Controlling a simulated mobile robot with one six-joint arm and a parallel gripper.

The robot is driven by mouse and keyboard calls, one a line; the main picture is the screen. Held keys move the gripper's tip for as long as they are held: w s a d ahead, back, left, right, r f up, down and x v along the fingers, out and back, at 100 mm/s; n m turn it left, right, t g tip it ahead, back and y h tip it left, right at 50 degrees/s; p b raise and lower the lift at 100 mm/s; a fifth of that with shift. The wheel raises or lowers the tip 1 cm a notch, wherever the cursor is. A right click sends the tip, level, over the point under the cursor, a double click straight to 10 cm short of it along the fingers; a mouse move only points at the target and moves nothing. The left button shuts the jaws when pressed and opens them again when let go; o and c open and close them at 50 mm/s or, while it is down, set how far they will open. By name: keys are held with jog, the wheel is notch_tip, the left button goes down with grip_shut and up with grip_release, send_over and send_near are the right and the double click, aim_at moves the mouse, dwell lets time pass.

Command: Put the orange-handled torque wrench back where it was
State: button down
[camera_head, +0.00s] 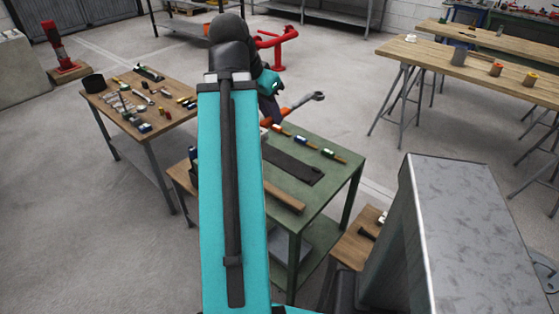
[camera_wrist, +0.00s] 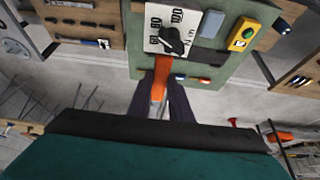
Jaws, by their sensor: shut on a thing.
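The torque wrench (camera_head: 302,103) is held above the far side of the green table (camera_head: 325,199) in the head view. Its orange part is by my gripper (camera_head: 268,108) and its grey ring end points right. In the wrist view my gripper (camera_wrist: 161,104) has its two dark fingers closed around the wrench, with orange (camera_wrist: 163,67) rising between them. Past the orange part a dark shape overlaps a white card with numbers (camera_wrist: 157,22); I cannot tell whether that shape belongs to the wrench. My arm hides part of the green table.
The green table carries a dark flat piece (camera_head: 290,163), a wooden strip (camera_head: 284,196) and several colour-handled tools (camera_head: 306,143). A wooden table (camera_head: 163,127) with many small tools stands left. A long wooden bench (camera_head: 480,68) stands right. Red pipework (camera_head: 277,42) is behind.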

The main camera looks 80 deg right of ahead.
notch_tip(320, 180, down, 20)
jog(key=b, duration=1.9)
jog(key=shift+r, duration=0.15)
jog(key=shift+d+r, duration=0.1)
